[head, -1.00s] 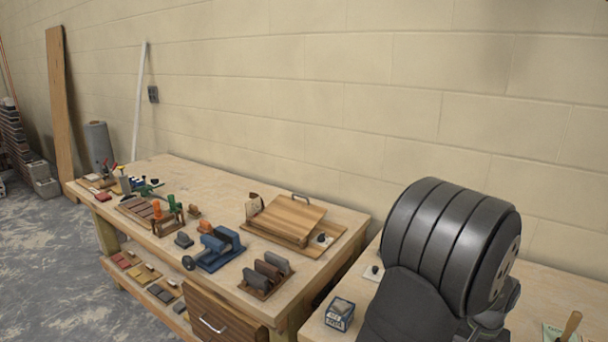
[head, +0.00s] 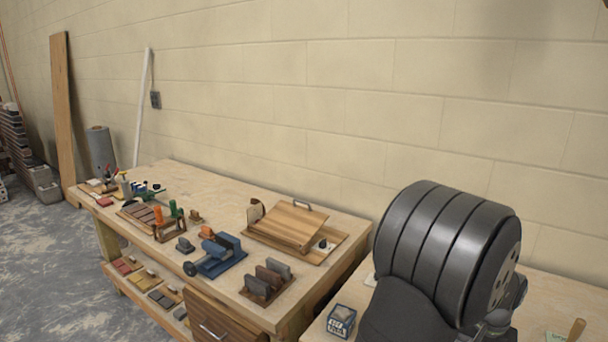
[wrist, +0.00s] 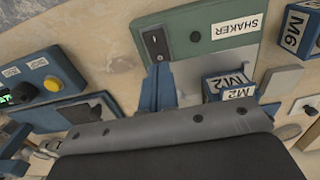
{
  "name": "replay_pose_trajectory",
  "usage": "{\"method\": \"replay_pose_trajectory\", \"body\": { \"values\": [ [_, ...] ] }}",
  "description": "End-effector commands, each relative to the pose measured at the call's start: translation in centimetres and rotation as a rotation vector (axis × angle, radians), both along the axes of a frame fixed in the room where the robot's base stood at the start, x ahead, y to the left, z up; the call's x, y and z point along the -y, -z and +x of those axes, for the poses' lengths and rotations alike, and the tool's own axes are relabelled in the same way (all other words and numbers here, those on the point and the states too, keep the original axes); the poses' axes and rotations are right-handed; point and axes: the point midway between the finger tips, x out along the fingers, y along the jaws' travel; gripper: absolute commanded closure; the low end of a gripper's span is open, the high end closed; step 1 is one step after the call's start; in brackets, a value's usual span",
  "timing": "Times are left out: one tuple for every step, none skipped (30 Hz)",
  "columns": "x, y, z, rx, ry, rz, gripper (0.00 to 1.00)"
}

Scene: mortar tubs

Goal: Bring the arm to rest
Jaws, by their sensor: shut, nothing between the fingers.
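My arm fills the lower right of the head view as a thick dark ribbed link, above the right-hand bench (head: 312,334). My gripper is not visible in the head view. In the wrist view, its dark body with a grey screwed edge covers the bottom, and narrow blue-grey fingers (wrist: 163,88) show shut and empty above that edge. Beyond them is a green box (wrist: 198,36) with a black switch and a SHAKER label. Whether the fingers touch anything cannot be told.
In the wrist view, blue M2 (wrist: 230,86) and M6 (wrist: 298,30) blocks lie at right, a blue control box (wrist: 45,82) at left. In the head view, the left bench (head: 215,185) holds a wooden sloped board (head: 290,224), a blue vise (head: 216,257) and small tools.

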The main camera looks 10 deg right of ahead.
Motion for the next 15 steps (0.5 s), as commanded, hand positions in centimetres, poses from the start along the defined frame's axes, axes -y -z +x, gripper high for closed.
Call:
{"method": "replay_pose_trajectory", "body": {
  "values": [
    [-0.1, 1.2, 0.0, -0.002, 0.0, 0.004, 1.0],
    [-0.1, 1.8, 0.0, -0.002, 0.0, 0.004, 1.0],
    [-0.1, 2.6, 0.0, -0.002, 0.0, 0.004, 1.0],
    [-0.1, 3.2, 0.0, -0.002, 0.0, 0.004, 1.0],
    [0.1, 1.8, 0.1, 0.003, 0.0, -0.006, 1.0],
    [0.1, 0.8, 0.0, 0.003, 0.0, -0.006, 1.0],
    [0.1, 0.2, 0.0, 0.004, 0.0, -0.006, 1.0],
    [0.1, -0.3, 0.0, 0.003, 0.0, -0.004, 1.0],
    [0.1, -1.2, 0.0, 0.004, 0.0, -0.005, 1.0],
    [0.1, -1.8, 0.0, 0.004, 0.0, -0.005, 1.0],
    [0.1, -2.4, 0.1, 0.004, 0.0, -0.005, 1.0],
    [0.1, -3.2, 0.0, 0.003, 0.0, -0.004, 1.0],
    [0.0, -3.8, 0.0, 0.004, 0.0, -0.005, 1.0],
    [0.0, -4.4, 0.0, 0.004, 0.0, -0.005, 1.0],
    [0.1, -5.2, 0.0, 0.003, 0.0, -0.004, 1.0]
  ]
}}
